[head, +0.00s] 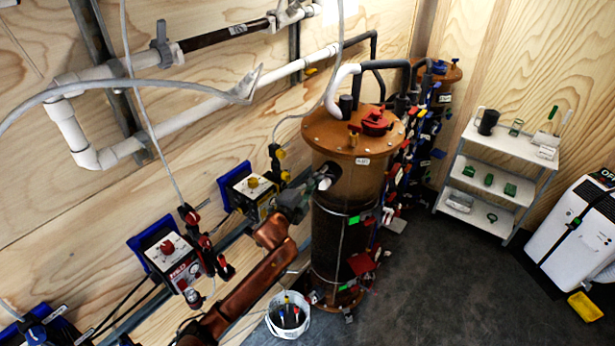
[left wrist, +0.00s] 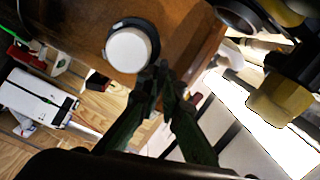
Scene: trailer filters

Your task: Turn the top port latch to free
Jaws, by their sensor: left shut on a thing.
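The brown cylindrical filter (head: 348,230) stands upright beside the plywood wall, with an orange-brown lid. A round white port with a black ring (head: 325,183) sticks out of its upper side; the port also shows in the left wrist view (left wrist: 128,50). My left gripper (head: 312,188) reaches up from the lower left to this port. In the left wrist view its two dark fingers (left wrist: 165,78) come together at their tips, just beside the black ring, on a small dark piece that looks like the port latch. The fingertips hide most of it. My right gripper is not in view.
A red cap (head: 376,122) and a yellow fitting sit on the lid. Controller boxes (head: 177,260) and valves line the wall at left. A white bucket (head: 289,317) stands by the filter's foot. A white shelf (head: 490,180) stands at right. The dark floor between is clear.

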